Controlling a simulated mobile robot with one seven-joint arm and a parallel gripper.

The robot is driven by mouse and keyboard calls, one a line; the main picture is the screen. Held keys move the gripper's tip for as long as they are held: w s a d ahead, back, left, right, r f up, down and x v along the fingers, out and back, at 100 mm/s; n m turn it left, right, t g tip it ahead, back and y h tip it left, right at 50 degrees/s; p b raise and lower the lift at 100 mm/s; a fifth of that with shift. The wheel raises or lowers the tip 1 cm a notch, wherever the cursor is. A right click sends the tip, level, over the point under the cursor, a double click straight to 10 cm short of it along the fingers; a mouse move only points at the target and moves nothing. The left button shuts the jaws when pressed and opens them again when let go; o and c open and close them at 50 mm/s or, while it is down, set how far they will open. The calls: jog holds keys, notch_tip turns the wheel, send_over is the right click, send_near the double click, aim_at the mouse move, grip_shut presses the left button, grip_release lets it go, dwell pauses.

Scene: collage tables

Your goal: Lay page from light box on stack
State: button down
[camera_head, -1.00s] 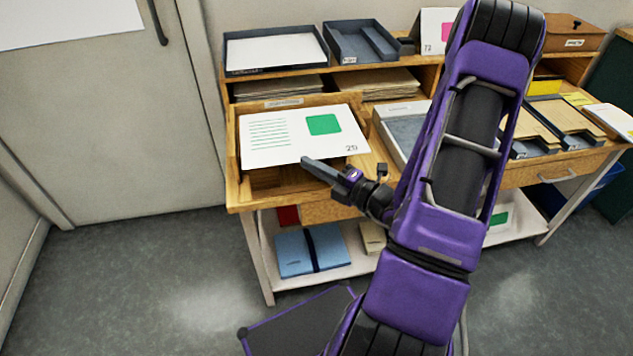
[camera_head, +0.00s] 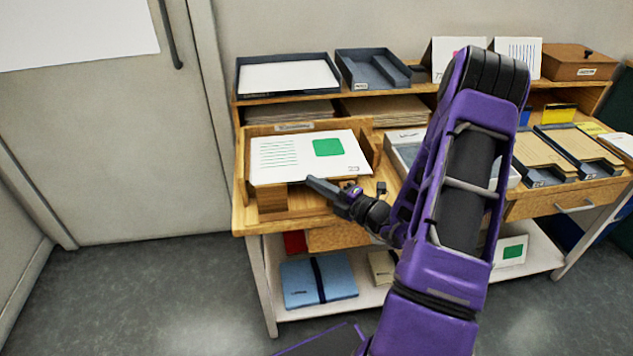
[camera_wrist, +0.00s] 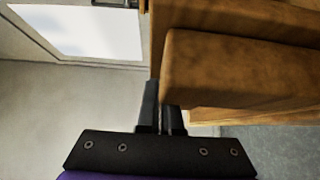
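The white page (camera_head: 311,157), with a green square and green lines, lies flat over the stack in the wooden tray (camera_head: 247,160) at the left of the desk. In the wrist view my gripper (camera_wrist: 161,105) shows a narrow gap and no page between the fingers. A white-framed flat box with a grey panel (camera_head: 400,152), probably the light box, lies right of the tray, partly hidden by my arm.
A dark tray with white paper (camera_head: 290,75) and an empty dark tray (camera_head: 370,70) stand on the shelf above. Dark trays of brown sheets (camera_head: 570,148) lie at the right. A blue folder (camera_head: 318,280) lies on the lower shelf. The floor at left is clear.

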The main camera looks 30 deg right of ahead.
jog(key=c, duration=1.5)
grip_release()
jog(key=shift+c, duration=0.2)
jog(key=o, duration=0.5)
jog(key=shift+o, duration=0.2)
jog(key=shift+s, duration=0.1)
jog(key=p+v, duration=0.1)
jog(key=v, duration=1.6)
jog(key=shift+p, duration=0.35)
